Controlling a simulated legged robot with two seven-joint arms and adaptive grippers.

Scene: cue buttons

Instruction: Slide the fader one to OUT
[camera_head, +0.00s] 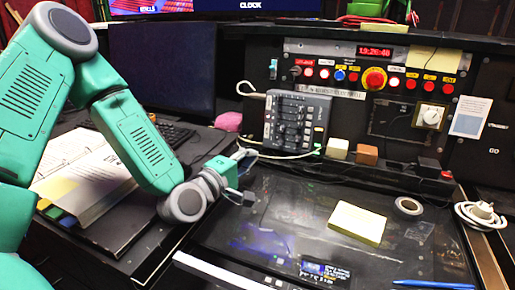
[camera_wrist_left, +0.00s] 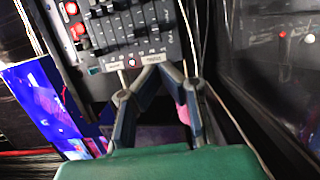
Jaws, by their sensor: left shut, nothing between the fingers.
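The fader box (camera_head: 297,122) is a grey panel with several dark sliders, leaning at the foot of the cue panel in the head view. In the left wrist view the fader box (camera_wrist_left: 125,30) fills the upper middle, with rows of small knobs and white labels along its near edge. I cannot tell which slider is fader one, nor read the OUT mark. My left gripper (camera_head: 246,160) is just left of and below the box in the head view. In the wrist view the left gripper (camera_wrist_left: 160,68) is shut and empty, its tips near the box's labelled edge. My right gripper is not in view.
Red, blue and white buttons (camera_head: 340,75) line the panel behind. A white cable (camera_head: 270,154) runs below the box. A yellow note pad (camera_head: 357,223), a tape roll (camera_head: 408,206) and a blue pen (camera_head: 434,284) lie on the desk. An open binder (camera_head: 85,170) lies left.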

